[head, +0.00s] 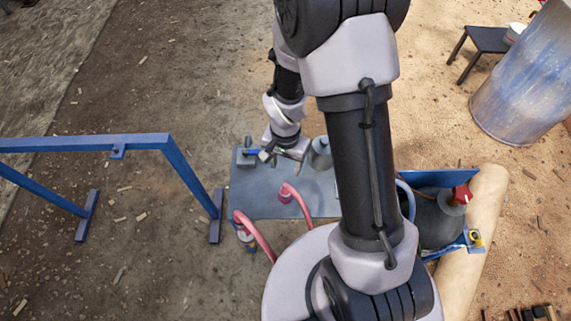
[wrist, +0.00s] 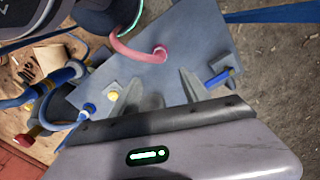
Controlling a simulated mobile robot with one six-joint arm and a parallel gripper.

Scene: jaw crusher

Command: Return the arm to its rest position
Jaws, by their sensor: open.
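My arm (head: 350,150) rises large through the middle of the head view and hides part of what lies behind it. My gripper (head: 283,156) hangs over the far part of a grey-blue plate (head: 262,205). In the wrist view my gripper (wrist: 160,80) has its two dark fingers apart over the bare plate (wrist: 195,50), with nothing seen between them. A grey block with a blue handle (head: 246,154) is just left of the gripper in the head view.
Pink curved pipes (head: 292,195) rise by the plate. A blue rail frame (head: 120,143) stands at left. At right are a blue-sided bin (head: 440,178), a tan roll (head: 478,225), a large blue drum (head: 525,80) and a dark stool (head: 487,38). Open dirt floor lies at far left.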

